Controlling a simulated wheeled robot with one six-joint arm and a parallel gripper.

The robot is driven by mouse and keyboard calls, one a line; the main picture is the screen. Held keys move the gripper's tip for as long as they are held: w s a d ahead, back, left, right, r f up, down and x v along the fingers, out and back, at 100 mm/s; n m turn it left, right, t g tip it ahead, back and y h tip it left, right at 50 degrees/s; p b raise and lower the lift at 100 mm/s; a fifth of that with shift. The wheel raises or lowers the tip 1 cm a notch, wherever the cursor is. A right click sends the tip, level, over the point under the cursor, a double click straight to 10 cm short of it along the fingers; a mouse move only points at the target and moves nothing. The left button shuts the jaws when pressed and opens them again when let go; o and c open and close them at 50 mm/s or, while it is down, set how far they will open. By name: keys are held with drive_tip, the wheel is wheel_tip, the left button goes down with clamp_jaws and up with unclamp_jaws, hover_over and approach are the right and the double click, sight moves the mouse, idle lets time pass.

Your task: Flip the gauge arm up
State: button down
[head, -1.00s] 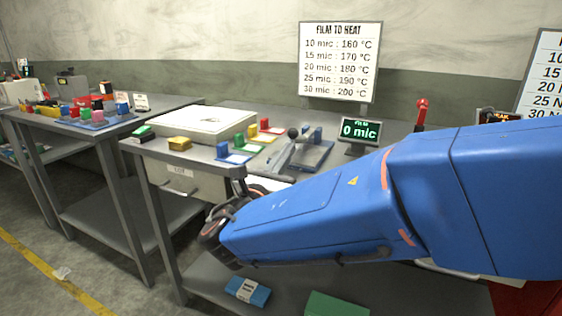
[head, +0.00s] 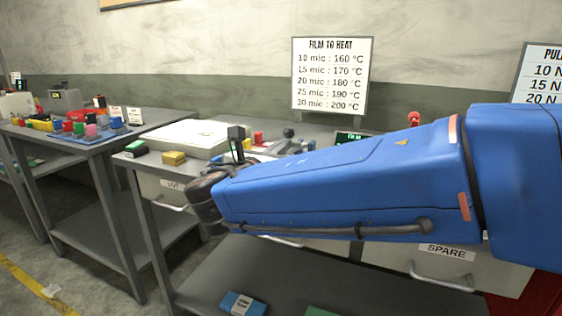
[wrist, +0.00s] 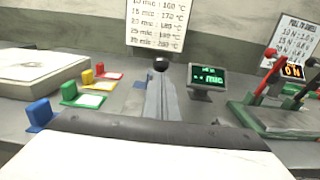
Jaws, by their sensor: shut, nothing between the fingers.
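The gauge arm (head: 277,147) is a grey bar with a black ball knob, on the bench in the head view. In the wrist view the gauge arm (wrist: 161,98) points away from me, with its knob at the far end. My gripper (head: 237,143) is shut and empty, to the left of the gauge arm and above the bench's front part. My blue arm hides the gauge's lower part in the head view. The gauge display (wrist: 207,76) stands right of the gauge arm and seems to read "-- mic".
Coloured blocks on cards (wrist: 85,90) and a large white-topped box (wrist: 40,72) lie to the left. A film-to-heat sign (head: 330,74) stands behind.

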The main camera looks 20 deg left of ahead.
drive_tip(key=w+r+g, duration=0.1)
drive_tip(key=r, duration=0.1)
drive_tip(key=w+r+g, duration=0.1)
drive_tip(key=r, duration=0.1)
drive_tip(key=w+r+g, duration=0.1)
drive_tip(key=r+g, duration=0.1)
drive_tip(key=r, duration=0.1)
drive_tip(key=shift+w+d, duration=0.15)
drive_tip(key=shift+w, duration=0.2)
drive_tip(key=w+d+r+g, duration=0.1)
drive_tip(key=w+r+g, duration=0.4)
drive_tip(key=w, duration=0.8)
drive_tip(key=shift+r+y, duration=0.3)
drive_tip(key=shift+r, duration=0.65)
drive_tip(key=shift+w, duration=0.15)
